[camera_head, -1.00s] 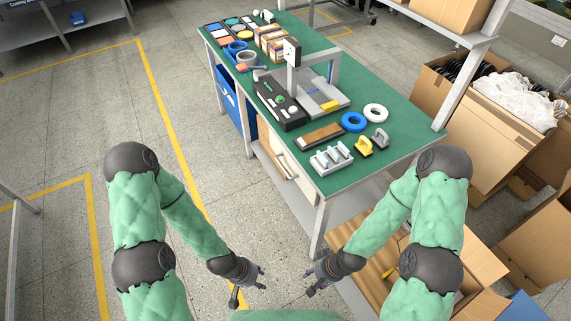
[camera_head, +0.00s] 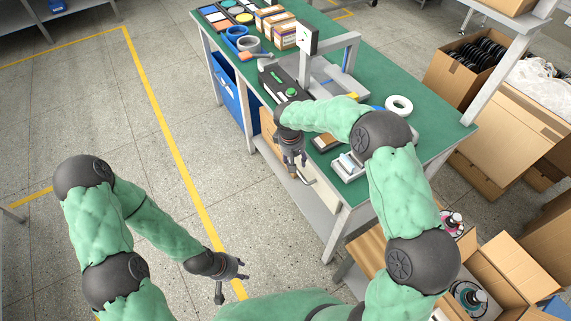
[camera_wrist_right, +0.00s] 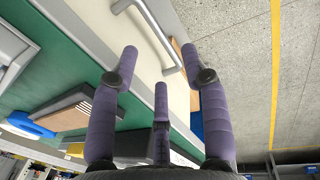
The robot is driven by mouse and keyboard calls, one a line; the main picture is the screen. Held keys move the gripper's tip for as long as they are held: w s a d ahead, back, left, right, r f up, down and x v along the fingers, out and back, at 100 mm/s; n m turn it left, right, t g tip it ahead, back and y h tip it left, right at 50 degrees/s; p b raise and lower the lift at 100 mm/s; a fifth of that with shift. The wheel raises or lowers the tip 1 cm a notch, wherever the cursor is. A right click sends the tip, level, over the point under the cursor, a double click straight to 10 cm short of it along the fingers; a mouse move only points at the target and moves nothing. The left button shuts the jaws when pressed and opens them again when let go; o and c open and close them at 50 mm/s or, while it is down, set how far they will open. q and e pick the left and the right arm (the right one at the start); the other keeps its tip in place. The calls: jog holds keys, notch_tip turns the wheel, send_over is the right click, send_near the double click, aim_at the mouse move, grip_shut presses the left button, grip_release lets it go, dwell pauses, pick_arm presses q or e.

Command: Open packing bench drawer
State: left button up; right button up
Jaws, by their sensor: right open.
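The packing bench (camera_head: 440,128) has a green top, and its cream drawer front (camera_head: 320,198) sits under the near long edge. The drawer looks shut. Its grey bar handle (camera_head: 307,180) is partly hidden by my right gripper in the head view. My right gripper (camera_head: 293,166) is open, pointing down in front of the drawer. In the right wrist view, the handle (camera_wrist_right: 158,38) runs between the spread fingers of my right gripper (camera_wrist_right: 160,58), against the cream front (camera_wrist_right: 148,55); I cannot tell whether they touch. My left gripper (camera_head: 240,272) is open and empty, low over the floor.
A blue bin (camera_head: 232,88) hangs under the bench beside the drawer. Open cartons (camera_head: 490,270) crowd the right. The floor (camera_head: 110,110) at left is clear.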

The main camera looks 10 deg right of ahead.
aim_at(298, 172)
jog(key=f+b, duration=0.1)
jog(key=f, duration=0.2)
jog(key=w+d+f+b, duration=0.1)
jog(key=f, duration=0.2)
jog(key=w+d+f+b, duration=0.1)
jog(key=f, duration=0.2)
jog(key=shift+f+b, duration=0.2)
jog(key=shift+b, duration=0.1)
grip_shut()
